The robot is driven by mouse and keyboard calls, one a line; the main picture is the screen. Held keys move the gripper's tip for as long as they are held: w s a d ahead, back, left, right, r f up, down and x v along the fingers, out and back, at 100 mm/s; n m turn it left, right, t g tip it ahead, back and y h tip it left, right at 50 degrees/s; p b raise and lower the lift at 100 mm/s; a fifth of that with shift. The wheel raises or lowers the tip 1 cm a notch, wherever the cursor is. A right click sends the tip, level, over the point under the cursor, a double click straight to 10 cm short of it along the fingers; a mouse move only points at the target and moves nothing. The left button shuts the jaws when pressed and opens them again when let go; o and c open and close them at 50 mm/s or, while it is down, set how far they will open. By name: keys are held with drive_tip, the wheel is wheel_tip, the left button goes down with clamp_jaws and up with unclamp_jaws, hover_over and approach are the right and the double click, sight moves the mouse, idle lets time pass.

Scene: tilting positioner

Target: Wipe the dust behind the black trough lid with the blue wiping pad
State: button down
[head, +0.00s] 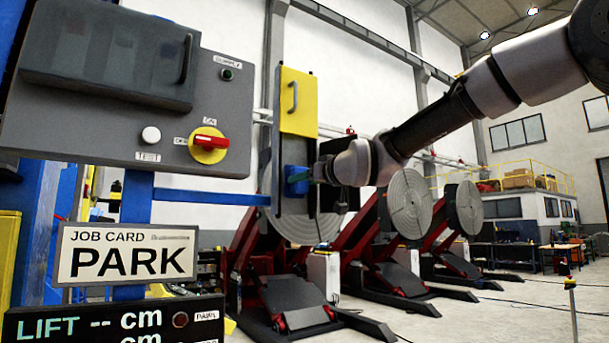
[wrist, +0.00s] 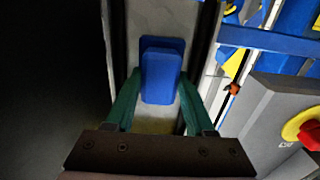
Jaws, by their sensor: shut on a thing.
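The blue wiping pad (head: 296,180) is between the fingers of my gripper (head: 316,176), in front of the upright grey panel below a yellow lid (head: 298,100) with a handle. In the wrist view the green fingers of my gripper (wrist: 157,105) close on both sides of the blue pad (wrist: 161,75). The pad's flat base faces a grey channel surface (wrist: 150,18); whether it touches is unclear. A yellowish patch (wrist: 152,127) shows near the fingers. A black lid with a handle (head: 108,50) is on the grey box at upper left; whether it is the trough lid is unclear. No dust is clearly visible.
The grey control box (head: 90,135) carries a red-yellow rotary switch (head: 208,144) and a white test button (head: 151,135). A PARK job card (head: 127,254) hangs below. A blue beam (head: 210,197) runs beside the panel. Red positioners with round plates (head: 405,203) stand behind.

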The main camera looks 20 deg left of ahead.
drive_tip(key=shift+f, duration=2.05)
drive_tip(key=v, duration=0.6)
drive_tip(key=shift+s+d, duration=0.1)
drive_tip(key=v, duration=0.2)
drive_tip(key=shift+s+d, duration=0.3)
